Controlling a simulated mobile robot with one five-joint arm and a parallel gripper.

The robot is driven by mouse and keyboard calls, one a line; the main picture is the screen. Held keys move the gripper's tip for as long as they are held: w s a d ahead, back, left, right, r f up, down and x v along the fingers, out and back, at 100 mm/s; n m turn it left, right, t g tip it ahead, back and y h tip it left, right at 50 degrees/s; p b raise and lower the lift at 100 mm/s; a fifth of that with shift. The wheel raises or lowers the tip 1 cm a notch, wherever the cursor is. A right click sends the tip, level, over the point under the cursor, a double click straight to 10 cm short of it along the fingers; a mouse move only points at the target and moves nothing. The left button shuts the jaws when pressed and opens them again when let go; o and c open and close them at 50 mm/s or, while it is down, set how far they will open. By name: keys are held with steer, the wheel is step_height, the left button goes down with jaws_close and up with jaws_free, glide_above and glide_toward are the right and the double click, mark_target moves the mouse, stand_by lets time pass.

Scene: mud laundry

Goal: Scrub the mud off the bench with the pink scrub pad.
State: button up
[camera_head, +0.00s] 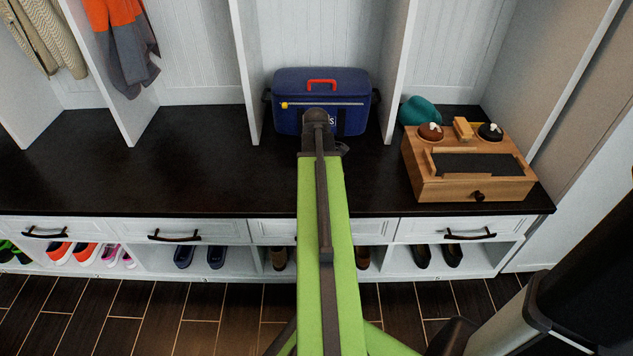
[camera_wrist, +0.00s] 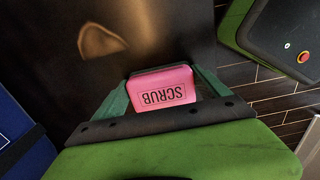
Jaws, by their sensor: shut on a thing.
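The pink scrub pad (camera_wrist: 150,84), marked SCRUB, sits between the green fingers of my gripper (camera_wrist: 163,80) in the wrist view. My gripper is shut on it. A brown mud patch (camera_wrist: 101,41) lies on the dark bench top beyond the pad, up and to the left, apart from it in the picture. I cannot tell whether the pad touches the bench. In the head view, the dark bench (camera_head: 120,170) runs across the picture. My arm hides the gripper, the pad and the mud there.
A blue bag (camera_head: 287,103) stands at the back of the bench, by a white divider. A wooden shoe-care box (camera_head: 423,188) and a teal item (camera_head: 421,111) are on the right. The bench's left part is clear. Several shoes fill the cubbies below.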

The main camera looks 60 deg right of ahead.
steer(key=shift+r+p, duration=2.8)
steer(key=shift+r, duration=0.15)
step_height(320, 180, up, 3)
steer(key=p, duration=0.3)
steer(key=shift+r, duration=0.1)
